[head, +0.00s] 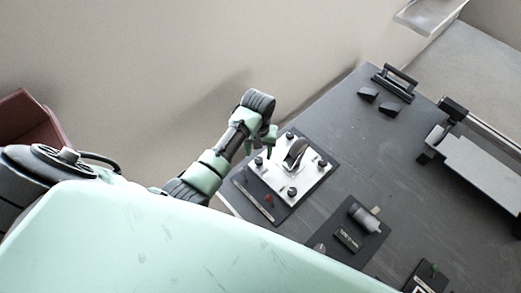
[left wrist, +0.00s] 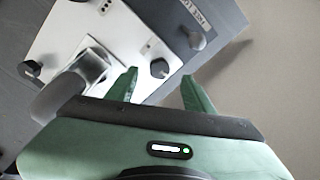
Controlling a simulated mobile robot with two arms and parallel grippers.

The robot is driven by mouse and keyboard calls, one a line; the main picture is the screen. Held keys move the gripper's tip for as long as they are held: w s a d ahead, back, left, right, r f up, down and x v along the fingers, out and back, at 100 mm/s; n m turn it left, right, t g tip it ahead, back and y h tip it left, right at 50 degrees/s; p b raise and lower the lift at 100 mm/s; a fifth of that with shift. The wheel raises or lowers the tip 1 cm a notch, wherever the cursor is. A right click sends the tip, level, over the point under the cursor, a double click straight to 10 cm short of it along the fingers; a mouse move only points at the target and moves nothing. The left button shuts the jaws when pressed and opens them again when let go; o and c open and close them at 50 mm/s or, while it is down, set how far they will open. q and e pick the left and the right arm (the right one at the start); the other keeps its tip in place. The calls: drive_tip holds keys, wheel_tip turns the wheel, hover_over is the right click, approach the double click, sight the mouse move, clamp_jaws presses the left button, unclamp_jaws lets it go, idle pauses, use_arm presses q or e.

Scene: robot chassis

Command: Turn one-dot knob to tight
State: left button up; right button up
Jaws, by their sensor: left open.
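A white panel (head: 311,176) with several dark knobs and a raised lever at its middle (head: 296,153) lies on a dark board on the table. My left gripper (head: 265,143) is over the panel's upper left edge in the head view. In the left wrist view, my left gripper (left wrist: 159,76) is open, with its two green fingers apart. A dark knob (left wrist: 160,68) appears between the fingertips; contact cannot be told. Another knob (left wrist: 195,39) is further up and right, and one (left wrist: 30,68) is at the left. My right gripper is out of view.
The dark table (head: 350,120) also holds a black handle (head: 394,82), two dark wedge blocks, a grey cylinder on a board (head: 365,219) and a large grey block (head: 478,168). A label starting "FREE" (left wrist: 188,12) shows in the wrist view.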

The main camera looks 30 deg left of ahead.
sight(259, 160)
use_arm(q)
wheel_tip(259, 160, down, 4)
drive_tip(key=shift+r, duration=0.15)
drive_tip(key=shift+f+p, duration=0.3)
drive_tip(key=shift+f, duration=0.25)
clamp_jaws()
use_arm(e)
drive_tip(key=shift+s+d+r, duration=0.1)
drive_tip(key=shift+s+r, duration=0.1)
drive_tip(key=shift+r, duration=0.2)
